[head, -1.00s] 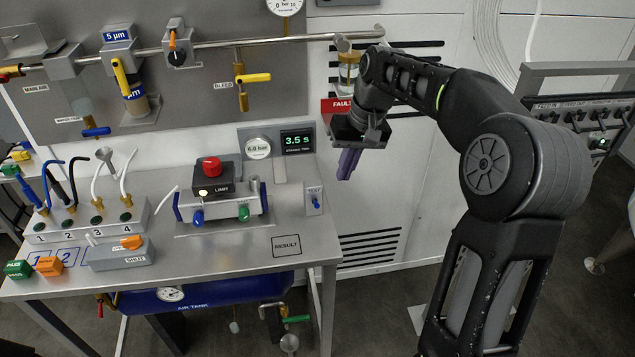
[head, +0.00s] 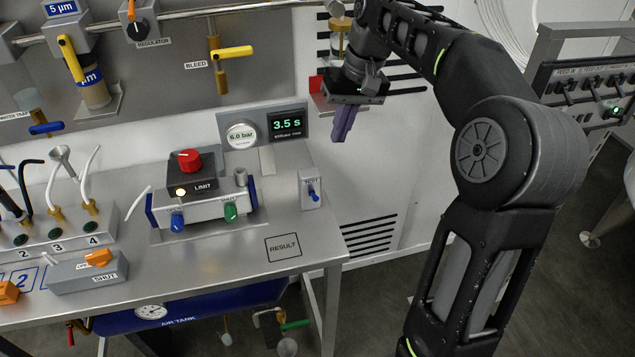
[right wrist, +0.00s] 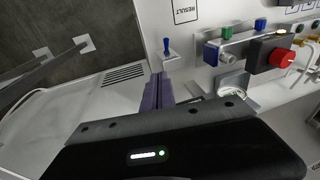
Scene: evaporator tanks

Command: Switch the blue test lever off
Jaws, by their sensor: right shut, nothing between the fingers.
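The blue test lever (head: 313,195) is a small blue-tipped toggle on the grey box marked TEST (head: 309,183), at the right end of the bench. In the head view its tip leans down and toward the front. It also shows in the right wrist view (right wrist: 167,45), just beyond the fingertips. My right gripper (head: 339,138) is shut and empty, with its purple fingers pointing down. It is above and slightly right of the lever in the head view, apart from it. In the right wrist view its fingertips (right wrist: 158,78) show a gap to the lever. My left gripper is not in view.
A fixture with a red knob (head: 190,160) and blue and green levers stands left of the test box. Behind it is a display panel (head: 287,124) reading 3.5 s. The RESULT square (head: 283,247) in front is bare. A yellow bleed valve (head: 234,53) is on the wall.

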